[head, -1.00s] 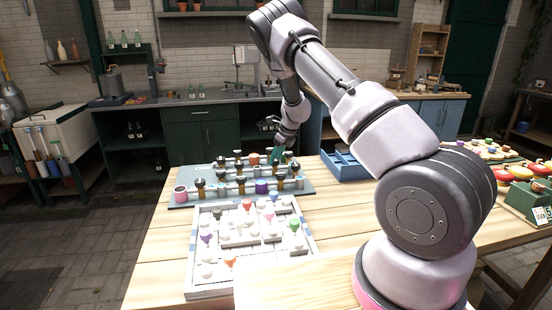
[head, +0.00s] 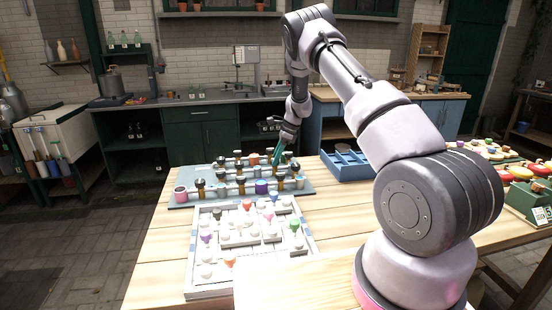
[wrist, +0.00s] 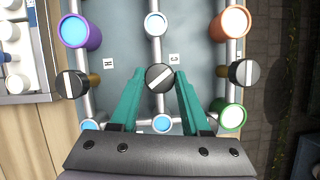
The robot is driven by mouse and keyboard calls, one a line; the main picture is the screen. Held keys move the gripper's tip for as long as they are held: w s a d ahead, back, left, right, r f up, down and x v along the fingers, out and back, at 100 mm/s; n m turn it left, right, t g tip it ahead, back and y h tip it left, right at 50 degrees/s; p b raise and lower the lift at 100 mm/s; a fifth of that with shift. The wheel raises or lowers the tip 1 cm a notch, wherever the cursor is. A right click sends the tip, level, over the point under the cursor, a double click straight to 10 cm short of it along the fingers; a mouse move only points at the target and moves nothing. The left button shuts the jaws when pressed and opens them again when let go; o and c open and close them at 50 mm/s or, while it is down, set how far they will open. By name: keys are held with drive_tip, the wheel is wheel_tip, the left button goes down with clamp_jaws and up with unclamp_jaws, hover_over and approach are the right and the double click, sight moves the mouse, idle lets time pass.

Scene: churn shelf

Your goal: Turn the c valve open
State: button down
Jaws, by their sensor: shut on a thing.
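My gripper (wrist: 160,75) has its two green fingers on either side of a round black valve knob (wrist: 159,79) and is shut on it. The knob's white bar lies slanted, from lower left to upper right. A small white label (wrist: 174,58) sits just beyond it; its letter is too small to read surely. In the head view my gripper (head: 275,160) reaches down to the back right part of the pipe panel (head: 180,203), where the fingers hide the knob.
Black knobs stand at left (wrist: 71,84) and right (wrist: 243,73), their white bars nearly upright in the picture. Purple (wrist: 79,32), orange (wrist: 230,25) and green (wrist: 229,119) capped posts stand close by. A white tray (head: 190,275) and a blue divided box (head: 347,175) are near the panel.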

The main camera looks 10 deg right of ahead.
drive_tip(key=n+g, duration=0.1)
drive_tip(key=n, duration=0.1)
drive_tip(key=n+g, duration=0.1)
drive_tip(key=n, duration=0.2)
drive_tip(key=shift+w+d+n, duration=0.1)
drive_tip(key=shift+w+n, duration=0.05)
drive_tip(key=shift+n, duration=0.15)
drive_tip(key=n, duration=0.2)
drive_tip(key=n+g+h, duration=0.1)
drive_tip(key=n, duration=0.2)
drive_tip(key=shift+w+g, duration=0.1)
drive_tip(key=shift+g, duration=0.2)
drive_tip(key=shift+h, duration=0.3)
drive_tip(key=shift+c, duration=1.8)
unclamp_jaws()
drive_tip(key=v, duration=1)
drive_tip(key=shift+w+r, duration=0.2)
drive_tip(key=shift+r, duration=0.1)
